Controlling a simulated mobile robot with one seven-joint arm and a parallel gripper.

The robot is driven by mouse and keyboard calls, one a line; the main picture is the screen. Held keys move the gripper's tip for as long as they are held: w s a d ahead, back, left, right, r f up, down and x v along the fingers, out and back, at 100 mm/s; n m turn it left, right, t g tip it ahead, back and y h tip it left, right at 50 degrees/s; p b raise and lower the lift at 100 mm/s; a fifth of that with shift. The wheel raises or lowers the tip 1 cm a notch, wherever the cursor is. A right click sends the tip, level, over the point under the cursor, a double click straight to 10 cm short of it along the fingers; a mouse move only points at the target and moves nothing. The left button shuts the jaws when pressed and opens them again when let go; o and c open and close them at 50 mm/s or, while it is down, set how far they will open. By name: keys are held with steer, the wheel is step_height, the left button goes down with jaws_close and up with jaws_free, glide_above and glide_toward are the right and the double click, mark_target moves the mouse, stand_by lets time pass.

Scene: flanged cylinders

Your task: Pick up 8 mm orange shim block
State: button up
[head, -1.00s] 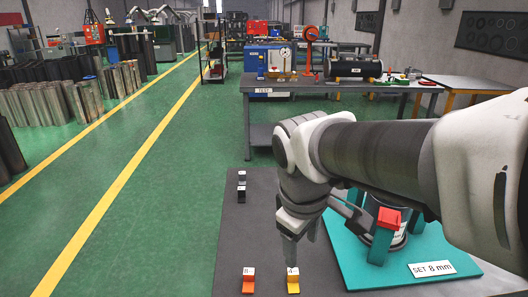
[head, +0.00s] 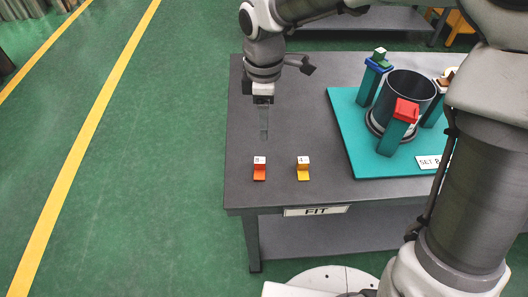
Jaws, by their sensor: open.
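The orange shim block (head: 260,174) stands near the front left of the grey table, with a small white label on top that is too small to read surely. A yellow-orange block (head: 303,172) with a similar label stands just to its right. My gripper (head: 264,136) points down over the table's left part, open and empty. Its fingertips show just above the orange block in the picture, apart from it. The fingers are seen nearly edge-on, so the gap between them is hard to see.
A teal board (head: 350,148) on the right carries a dark flanged cylinder (head: 407,95) amid teal posts, one topped by a red block (head: 406,110). A "SET" sign (head: 427,162) lies on the board. The table front bears a "FIT" label (head: 316,211). Tabletop around both shim blocks is clear.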

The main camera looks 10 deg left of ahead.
steer(key=b, duration=0.1)
glide_above(260, 160)
steer(key=f, duration=0.6)
steer(key=d+f, duration=0.1)
steer(key=f, duration=0.2)
steer(key=shift+f, duration=0.25)
steer(key=f, duration=0.2)
steer(key=a+f+b, duration=0.1)
steer(key=f, duration=0.2)
steer(key=shift+c, duration=0.2)
jaws_close()
